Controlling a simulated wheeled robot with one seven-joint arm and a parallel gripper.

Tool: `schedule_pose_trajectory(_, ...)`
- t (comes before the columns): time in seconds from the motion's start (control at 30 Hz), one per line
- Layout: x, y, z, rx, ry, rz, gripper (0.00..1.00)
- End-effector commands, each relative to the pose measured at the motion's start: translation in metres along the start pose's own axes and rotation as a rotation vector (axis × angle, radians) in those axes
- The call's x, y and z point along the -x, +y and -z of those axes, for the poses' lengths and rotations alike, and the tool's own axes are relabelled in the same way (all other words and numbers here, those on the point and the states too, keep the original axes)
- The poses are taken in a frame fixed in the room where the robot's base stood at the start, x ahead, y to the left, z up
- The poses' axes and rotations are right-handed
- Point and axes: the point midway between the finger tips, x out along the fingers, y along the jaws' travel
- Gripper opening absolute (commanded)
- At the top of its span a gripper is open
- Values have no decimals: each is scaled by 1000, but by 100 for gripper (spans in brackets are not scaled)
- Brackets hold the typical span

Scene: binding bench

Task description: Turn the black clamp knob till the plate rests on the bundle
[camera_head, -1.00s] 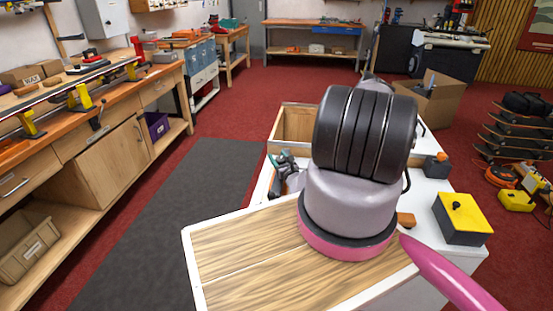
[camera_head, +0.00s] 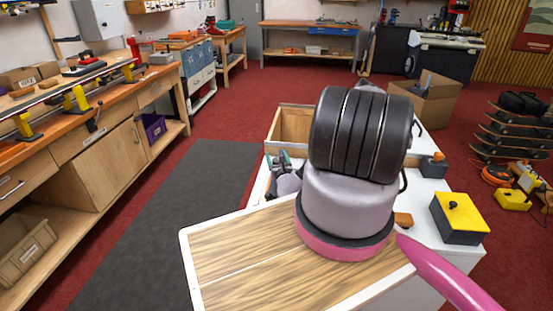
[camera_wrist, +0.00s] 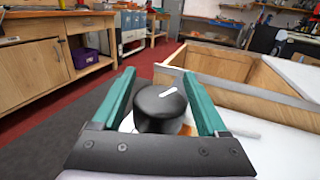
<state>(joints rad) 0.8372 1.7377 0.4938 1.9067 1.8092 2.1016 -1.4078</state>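The black clamp knob (camera_wrist: 158,112) shows in the wrist view, round with a white mark on its top. It sits between the two teal fingers of my gripper (camera_wrist: 160,100). The fingers are apart, one on each side of the knob, with narrow gaps visible, so the gripper looks open around it. In the head view my gripper (camera_head: 284,166) is partly hidden behind my arm, near the wooden bin. The knob is hidden there. I cannot make out the plate or the bundle in either view.
An open wooden bin (camera_head: 288,127) stands just beyond my gripper, also in the wrist view (camera_wrist: 222,68). A yellow-topped box (camera_head: 461,211) and a small grey block with an orange top (camera_head: 434,166) stand on the white bench at right. A long workbench (camera_head: 100,125) lines the left.

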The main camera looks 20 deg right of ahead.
Motion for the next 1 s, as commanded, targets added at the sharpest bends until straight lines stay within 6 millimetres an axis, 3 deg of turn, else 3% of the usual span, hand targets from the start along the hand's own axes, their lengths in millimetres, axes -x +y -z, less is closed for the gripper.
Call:
schedule_pose_trajectory(0.43,11,0,3,1,7,-1,89)
schedule_pose_trajectory(0.8,81,-1,3,-3,8,1,89)
schedule_pose_trajectory(1.0,105,0,2,0,6,0,89)
